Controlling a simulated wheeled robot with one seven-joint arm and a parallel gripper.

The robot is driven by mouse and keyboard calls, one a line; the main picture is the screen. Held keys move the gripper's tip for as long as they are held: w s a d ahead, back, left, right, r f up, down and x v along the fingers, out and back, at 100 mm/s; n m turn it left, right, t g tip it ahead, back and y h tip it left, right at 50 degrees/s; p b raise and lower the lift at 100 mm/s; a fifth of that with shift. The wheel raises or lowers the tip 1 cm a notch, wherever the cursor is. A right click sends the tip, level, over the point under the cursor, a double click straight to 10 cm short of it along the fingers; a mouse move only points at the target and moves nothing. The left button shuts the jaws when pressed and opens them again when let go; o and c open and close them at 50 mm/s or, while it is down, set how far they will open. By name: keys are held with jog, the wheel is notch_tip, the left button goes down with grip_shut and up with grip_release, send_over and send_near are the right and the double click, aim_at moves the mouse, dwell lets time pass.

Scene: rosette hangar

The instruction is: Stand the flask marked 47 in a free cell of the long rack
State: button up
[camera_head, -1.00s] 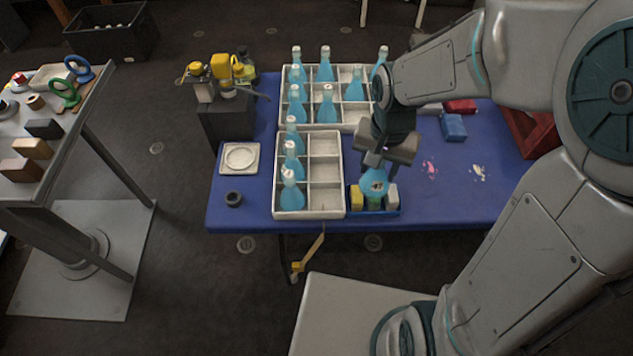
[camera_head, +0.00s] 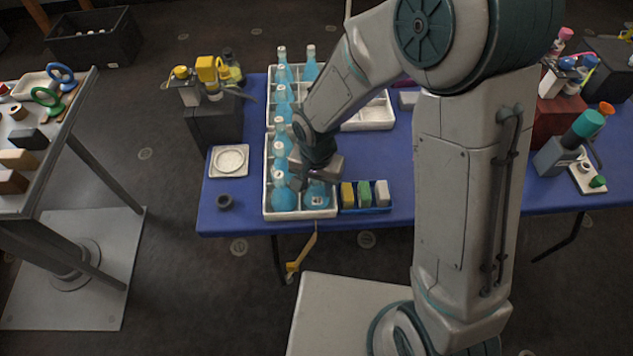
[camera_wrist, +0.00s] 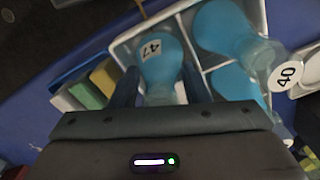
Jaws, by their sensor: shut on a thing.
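The flask marked 47 (camera_head: 317,197) is blue and round-bodied. It is in the front right cell of the near white rack (camera_head: 298,215), and also shows in the wrist view (camera_wrist: 160,68). My gripper (camera_head: 314,180) is shut on its neck from above; its fingers also show in the wrist view (camera_wrist: 160,90). I cannot tell whether the flask's base touches the cell floor. A flask marked 40 (camera_wrist: 225,30) stands in the neighbouring cell. More blue flasks fill the rack's left column (camera_head: 283,198). My arm hides part of the rack's right column.
Right of the rack is a blue tray (camera_head: 365,210) with yellow, green and grey blocks. A second white rack (camera_head: 368,125) stands behind, partly hidden by my arm.

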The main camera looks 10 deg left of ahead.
jog(key=shift+f, duration=0.15)
jog(key=o, duration=0.8)
notch_tip(320, 180, up, 12)
jog(key=shift+r, duration=0.25)
jog(key=s+d+r+t, duration=0.1)
jog(key=s+d+r, duration=0.1)
jog(key=d, duration=0.5)
jog(key=s+d+r+n+t, duration=0.1)
jog(key=s+d+r, duration=0.2)
jog(key=d, duration=0.5)
jog(key=s+d+r, duration=0.2)
jog(key=d+r, duration=0.1)
jog(key=d, duration=0.4)
jog(key=shift+s+d+n+t, duration=0.15)
jog(key=shift+d+n+t, duration=0.15)
jog(key=shift+d+t, duration=0.1)
jog(key=shift+r, duration=0.1)
